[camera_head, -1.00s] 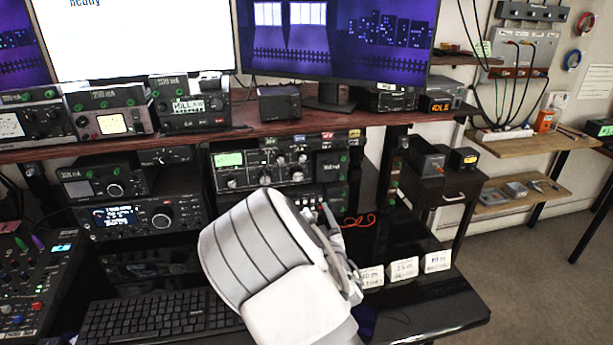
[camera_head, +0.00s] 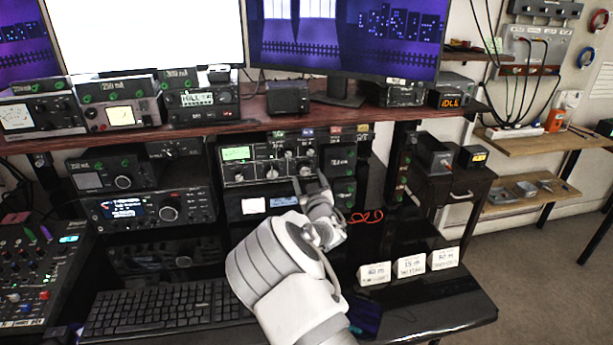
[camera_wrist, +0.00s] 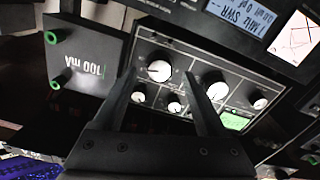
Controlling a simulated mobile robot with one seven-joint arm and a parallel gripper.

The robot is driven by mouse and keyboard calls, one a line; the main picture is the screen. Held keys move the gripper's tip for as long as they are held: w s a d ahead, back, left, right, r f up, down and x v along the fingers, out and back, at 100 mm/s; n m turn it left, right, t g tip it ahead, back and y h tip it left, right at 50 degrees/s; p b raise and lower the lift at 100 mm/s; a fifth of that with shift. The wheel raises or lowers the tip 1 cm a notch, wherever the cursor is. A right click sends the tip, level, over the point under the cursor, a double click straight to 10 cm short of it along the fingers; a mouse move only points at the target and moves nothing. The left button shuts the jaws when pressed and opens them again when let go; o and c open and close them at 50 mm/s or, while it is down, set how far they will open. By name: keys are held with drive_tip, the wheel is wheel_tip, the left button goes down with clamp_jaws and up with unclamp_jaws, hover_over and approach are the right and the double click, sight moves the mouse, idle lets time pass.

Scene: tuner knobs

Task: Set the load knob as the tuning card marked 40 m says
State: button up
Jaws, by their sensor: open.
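The tuner (camera_head: 232,176) is a dark-framed unit with a grey panel, a lit green display and several white knobs, on the rack below the shelf. My gripper (camera_head: 308,183) is open and empty in front of its lower right part. In the wrist view the panel is upside down, and a white knob (camera_wrist: 159,71) appears between the fingertips of my gripper (camera_wrist: 160,75); contact cannot be told. Another large white knob (camera_wrist: 217,90) lies to its right. Knob labels are too small to read. The leftmost card (camera_head: 374,273) on the desk appears to read 40 m; its smaller line is unreadable.
Two other white cards, one (camera_head: 411,265) apparently 15 m and one (camera_head: 444,258) apparently 80 m, stand to its right. A keyboard (camera_head: 165,308) lies at front left.

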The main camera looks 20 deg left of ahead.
sight(305, 169)
drive_tip(key=shift+x, duration=1.3)
clamp_jaws()
